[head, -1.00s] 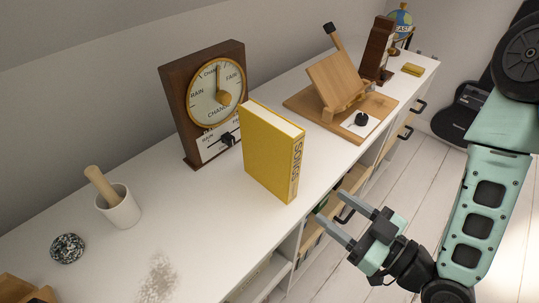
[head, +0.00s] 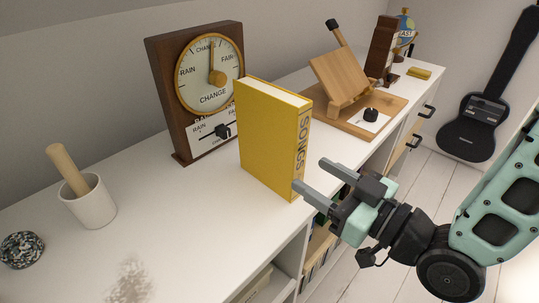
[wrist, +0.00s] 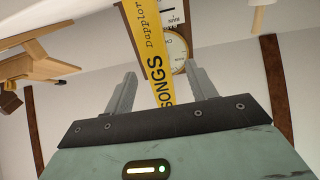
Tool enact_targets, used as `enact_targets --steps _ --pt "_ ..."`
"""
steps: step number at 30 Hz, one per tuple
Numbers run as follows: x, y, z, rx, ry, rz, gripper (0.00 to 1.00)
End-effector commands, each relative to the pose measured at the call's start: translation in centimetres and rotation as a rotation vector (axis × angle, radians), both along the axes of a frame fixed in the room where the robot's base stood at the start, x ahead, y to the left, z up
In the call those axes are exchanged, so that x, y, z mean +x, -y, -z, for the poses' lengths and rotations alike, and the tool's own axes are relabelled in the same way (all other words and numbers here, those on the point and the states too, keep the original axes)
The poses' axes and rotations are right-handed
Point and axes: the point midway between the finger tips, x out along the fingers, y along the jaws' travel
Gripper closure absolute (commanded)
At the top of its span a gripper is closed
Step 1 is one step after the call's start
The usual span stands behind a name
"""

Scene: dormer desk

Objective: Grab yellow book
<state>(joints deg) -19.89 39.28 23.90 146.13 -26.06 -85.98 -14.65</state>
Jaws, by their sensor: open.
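The yellow book (head: 265,140) stands upright on the white cabinet top, its spine lettered "SONGS" facing right. In the wrist view the book's spine (wrist: 153,55) shows between my two fingers, beyond the palm. My gripper (head: 312,178) is open at the book's spine side. In the head view one fingertip overlaps the lower spine edge and the other is just right of the spine; I cannot tell whether either touches. Nothing is held.
A wooden weather dial (head: 165,97) stands close behind the book. A wooden easel stand (head: 340,80) is to the right. A white mortar with pestle (head: 92,205) and a speckled disc (head: 20,249) are at left. The cabinet top (head: 190,225) before the book is clear.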

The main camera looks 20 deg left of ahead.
Motion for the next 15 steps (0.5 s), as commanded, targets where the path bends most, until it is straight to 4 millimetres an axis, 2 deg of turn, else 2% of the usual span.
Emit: enact_targets --steps 1,2,6,15 --pt "0.0 -0.1 0.6 0.002 0.004 0.000 0.44" --pt "0.3 -0.9 0.0 0.003 0.001 -0.002 0.44" --pt "1.3 -3.2 -0.1 0.000 -0.001 -0.002 0.44" --pt "2.5 -5.2 -0.1 0.000 -0.001 0.000 0.44"
